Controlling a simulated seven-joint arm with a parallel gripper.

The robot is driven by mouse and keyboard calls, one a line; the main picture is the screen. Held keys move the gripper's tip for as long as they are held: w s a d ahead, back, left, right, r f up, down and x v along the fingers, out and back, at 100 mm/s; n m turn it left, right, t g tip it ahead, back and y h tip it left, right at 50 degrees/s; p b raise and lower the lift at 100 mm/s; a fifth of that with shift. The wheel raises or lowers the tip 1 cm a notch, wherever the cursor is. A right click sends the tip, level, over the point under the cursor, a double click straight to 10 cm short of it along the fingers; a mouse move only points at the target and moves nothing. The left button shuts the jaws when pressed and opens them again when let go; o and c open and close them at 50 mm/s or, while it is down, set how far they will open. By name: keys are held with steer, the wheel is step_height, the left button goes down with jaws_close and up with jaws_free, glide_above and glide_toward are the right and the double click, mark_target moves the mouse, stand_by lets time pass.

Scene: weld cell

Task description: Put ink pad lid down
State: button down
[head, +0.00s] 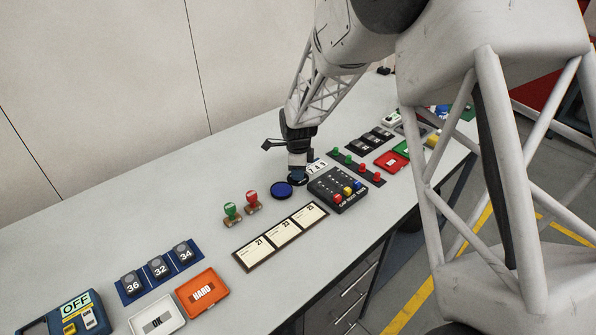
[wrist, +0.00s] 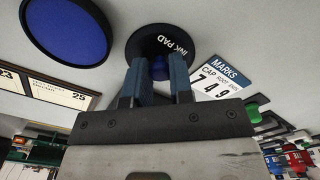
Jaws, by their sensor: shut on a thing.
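My gripper (head: 298,170) is shut on the blue knob (wrist: 158,68) of the ink pad lid, its two fingers on either side of it. The lid (wrist: 150,42) is a round black disc lettered INK PAD. In the head view the lid (head: 297,181) shows as a dark disc just under the fingers, low over the table; I cannot tell whether it touches. The ink pad (head: 281,190) lies open on the table beside the lid, a blue round face in a black rim. It also shows at the upper left of the wrist view (wrist: 66,28).
A MARKS card (wrist: 218,80) stands close to the right of the lid. A dark peg board (head: 340,189) is right of my gripper. Green and red stamps (head: 242,209) and a card strip (head: 281,236) are nearer. The table behind the ink pad is clear.

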steer(key=c, duration=1)
jaws_free()
step_height(320, 180, up, 12)
steer(key=shift+r, duration=0.15)
stand_by(0.5)
